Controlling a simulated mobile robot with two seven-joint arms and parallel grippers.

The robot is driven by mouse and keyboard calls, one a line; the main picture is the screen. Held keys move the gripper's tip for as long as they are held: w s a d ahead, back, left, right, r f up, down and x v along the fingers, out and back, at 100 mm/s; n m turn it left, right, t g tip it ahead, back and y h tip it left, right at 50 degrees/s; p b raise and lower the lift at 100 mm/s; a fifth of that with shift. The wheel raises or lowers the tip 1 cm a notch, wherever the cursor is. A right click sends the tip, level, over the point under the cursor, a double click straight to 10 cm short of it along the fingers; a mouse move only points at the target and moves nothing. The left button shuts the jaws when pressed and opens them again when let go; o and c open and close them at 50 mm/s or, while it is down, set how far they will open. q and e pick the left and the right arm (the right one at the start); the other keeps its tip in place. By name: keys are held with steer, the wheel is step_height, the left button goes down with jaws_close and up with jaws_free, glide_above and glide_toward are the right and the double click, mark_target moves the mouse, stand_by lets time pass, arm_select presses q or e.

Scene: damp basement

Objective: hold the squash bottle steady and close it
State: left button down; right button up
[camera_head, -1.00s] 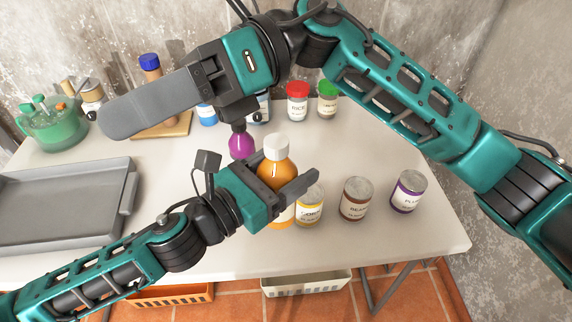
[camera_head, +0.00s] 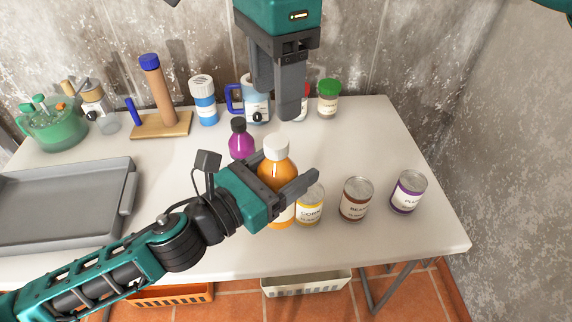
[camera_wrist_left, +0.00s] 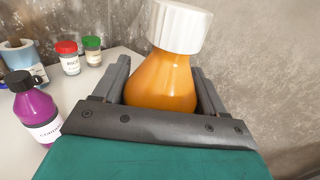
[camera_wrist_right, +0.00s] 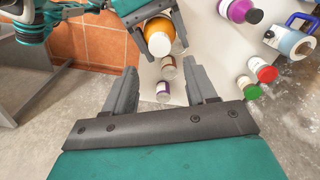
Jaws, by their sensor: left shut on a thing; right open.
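The squash bottle (camera_head: 277,172) is orange with a white cap (camera_head: 276,147) sitting on top. It stands upright near the table's front. I cannot tell whether the cap is screwed tight. My left gripper (camera_head: 288,186) is shut around the bottle's body from the left. The left wrist view shows the orange bottle (camera_wrist_left: 163,80) between both fingers, with the cap (camera_wrist_left: 180,26) above them. My right gripper (camera_head: 277,104) is open and empty, fingers down, above and behind the bottle. In the right wrist view the bottle (camera_wrist_right: 157,28) and its cap (camera_wrist_right: 162,44) lie beyond the fingertips.
Cans labelled corn (camera_head: 310,206), beans (camera_head: 356,199) and a purple-banded one (camera_head: 407,192) stand right of the bottle. A purple bottle (camera_head: 241,143) stands just behind it. Jars, a blue mug (camera_head: 256,104) and a grey tray (camera_head: 60,215) are also on the table (camera_head: 400,140).

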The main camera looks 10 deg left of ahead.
mark_target(276, 140)
steer(key=shift+f, duration=4.05)
steer(key=shift+c, duration=0.4)
jaws_close()
steer(key=m, duration=1.2)
steer(key=shift+o, duration=1.1)
jaws_free()
step_height(276, 140, up, 12)
